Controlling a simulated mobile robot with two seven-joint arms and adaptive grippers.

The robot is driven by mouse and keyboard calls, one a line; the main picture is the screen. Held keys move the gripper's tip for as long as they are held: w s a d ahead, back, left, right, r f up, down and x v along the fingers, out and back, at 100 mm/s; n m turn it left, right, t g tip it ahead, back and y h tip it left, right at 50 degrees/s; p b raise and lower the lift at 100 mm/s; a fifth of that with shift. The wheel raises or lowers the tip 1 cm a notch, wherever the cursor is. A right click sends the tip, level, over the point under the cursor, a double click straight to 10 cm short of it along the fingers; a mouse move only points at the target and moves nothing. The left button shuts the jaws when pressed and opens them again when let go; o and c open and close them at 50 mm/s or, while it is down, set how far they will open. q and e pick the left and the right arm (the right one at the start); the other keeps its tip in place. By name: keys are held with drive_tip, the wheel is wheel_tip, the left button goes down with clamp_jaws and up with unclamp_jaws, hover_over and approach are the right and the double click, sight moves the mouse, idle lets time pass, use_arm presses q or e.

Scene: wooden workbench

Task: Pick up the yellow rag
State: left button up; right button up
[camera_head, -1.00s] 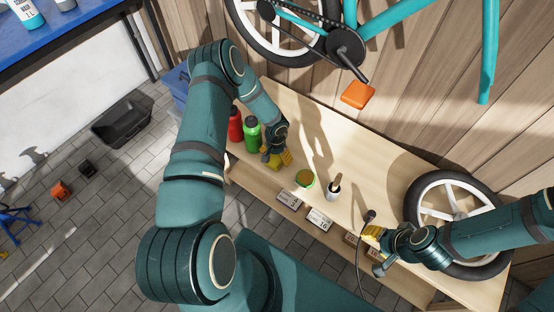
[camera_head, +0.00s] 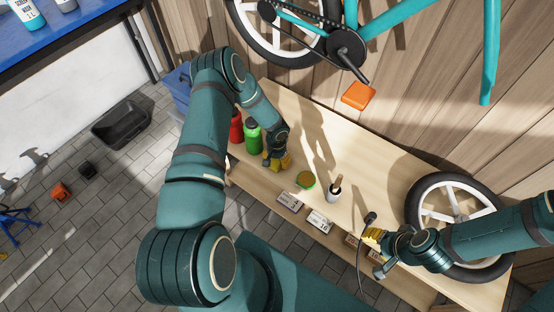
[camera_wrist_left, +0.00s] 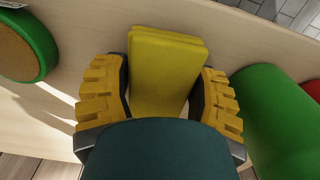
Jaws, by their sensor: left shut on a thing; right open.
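The yellow rag (camera_wrist_left: 165,68) is a folded, layered pad on the bench, seen in the left wrist view between the two yellow-padded fingers. My left gripper (camera_head: 277,163) is shut on it, low over the bench next to the green bottle. In the head view the rag is hard to tell apart from the yellow fingers. My right gripper (camera_head: 374,235) is open near the front edge of the bench, at the right.
A green bottle (camera_head: 253,137) and a red bottle (camera_head: 236,128) stand beside my left gripper. A green-rimmed round item (camera_head: 305,180) and a white cup with a brush (camera_head: 333,194) are to its right. A bicycle wheel (camera_head: 416,203) is at the right.

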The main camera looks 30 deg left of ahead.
use_arm(q)
wheel_tip(320, 180, up, 18)
drive_tip(key=p, duration=0.3)
drive_tip(key=shift+p, duration=0.35)
